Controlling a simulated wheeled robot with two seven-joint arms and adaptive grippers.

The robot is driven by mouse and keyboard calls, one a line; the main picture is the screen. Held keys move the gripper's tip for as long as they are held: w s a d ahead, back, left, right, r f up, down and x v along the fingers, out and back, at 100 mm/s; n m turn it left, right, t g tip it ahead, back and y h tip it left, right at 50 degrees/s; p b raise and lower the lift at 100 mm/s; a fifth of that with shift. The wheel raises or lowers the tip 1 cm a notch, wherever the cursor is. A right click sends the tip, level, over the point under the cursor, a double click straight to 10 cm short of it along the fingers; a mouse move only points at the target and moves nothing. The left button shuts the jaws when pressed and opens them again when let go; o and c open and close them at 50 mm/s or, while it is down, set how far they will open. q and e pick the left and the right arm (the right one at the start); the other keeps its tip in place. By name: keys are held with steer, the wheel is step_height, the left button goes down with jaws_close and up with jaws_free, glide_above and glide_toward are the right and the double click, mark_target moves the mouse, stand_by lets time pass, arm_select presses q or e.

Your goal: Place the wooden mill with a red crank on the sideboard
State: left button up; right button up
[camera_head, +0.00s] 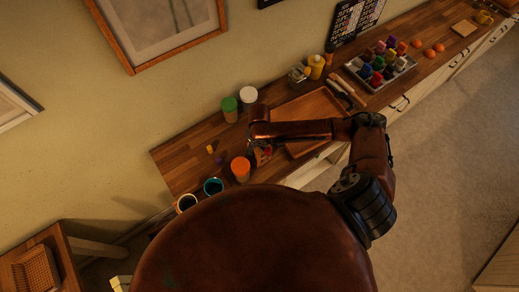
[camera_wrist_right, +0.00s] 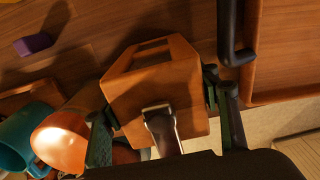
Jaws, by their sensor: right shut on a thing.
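The wooden mill (camera_wrist_right: 172,82) is an orange-brown box with angled corners, a slot in its top and a metal piece on its near side. In the wrist view it sits between the two dark fingers of my right gripper (camera_wrist_right: 160,110), which is shut on it. In the head view the mill (camera_head: 263,155) is small and partly hidden below my right wrist, over the front part of the wooden sideboard (camera_head: 180,160). I cannot tell whether its base touches the sideboard. The red crank is not clearly seen. My left gripper is not in view.
A wooden tray (camera_head: 310,105) with black handles lies right. Green-lidded (camera_head: 229,108) and white-lidded (camera_head: 249,96) jars stand behind. A purple block (camera_wrist_right: 34,44) lies on clear wood at left.

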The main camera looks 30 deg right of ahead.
steer(key=shift+f, duration=0.25)
steer(key=shift+f, duration=0.1)
steer(key=o, duration=1.6)
steer(key=shift+o, duration=0.2)
step_height(320, 180, up, 12)
steer(key=shift+r+b, duration=0.1)
steer(key=shift+b, duration=0.6)
